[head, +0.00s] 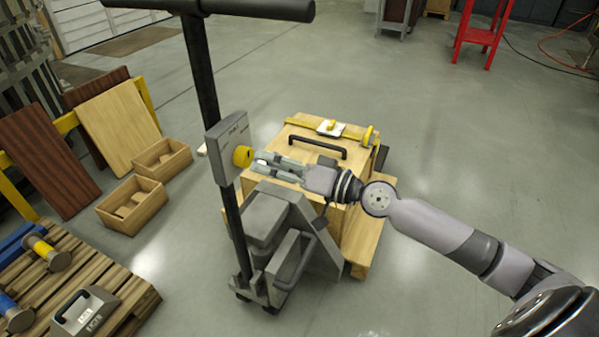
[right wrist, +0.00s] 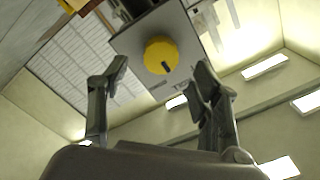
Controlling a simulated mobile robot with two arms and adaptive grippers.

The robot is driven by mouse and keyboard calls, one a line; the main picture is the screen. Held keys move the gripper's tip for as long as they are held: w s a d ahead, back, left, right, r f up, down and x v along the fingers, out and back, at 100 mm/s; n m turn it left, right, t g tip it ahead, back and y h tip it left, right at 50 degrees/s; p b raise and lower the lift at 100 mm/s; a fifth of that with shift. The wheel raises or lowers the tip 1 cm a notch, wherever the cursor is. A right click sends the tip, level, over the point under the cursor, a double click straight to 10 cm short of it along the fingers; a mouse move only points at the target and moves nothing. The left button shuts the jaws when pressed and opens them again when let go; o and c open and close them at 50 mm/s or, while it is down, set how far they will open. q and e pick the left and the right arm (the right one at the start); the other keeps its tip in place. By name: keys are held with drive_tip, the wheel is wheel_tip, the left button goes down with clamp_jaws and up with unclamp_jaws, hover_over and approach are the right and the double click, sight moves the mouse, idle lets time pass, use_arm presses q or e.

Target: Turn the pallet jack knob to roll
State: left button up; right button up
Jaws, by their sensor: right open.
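The pallet jack (head: 265,230) stands upright with its dark handle post (head: 200,70) rising at the left of it. A grey plate (head: 226,135) on the post carries a round yellow knob (head: 243,156). In the right wrist view the knob (right wrist: 161,56) has a dark pointer mark at its lower right, and the lettering on the plate is too small to read. My right gripper (head: 262,162) is open just right of the knob, with its fingers pointing at it. In the right wrist view the knob shows between and beyond the fingertips, apart from them. My left gripper is not in view.
A wooden crate (head: 300,165) with a black handle sits behind the jack, below my right arm. Two open wooden boxes (head: 133,204) and leaning boards (head: 118,128) are at the left. A slatted pallet (head: 125,310) with spools is at lower left.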

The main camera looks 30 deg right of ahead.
drive_tip(key=v, duration=0.7)
idle(0.6)
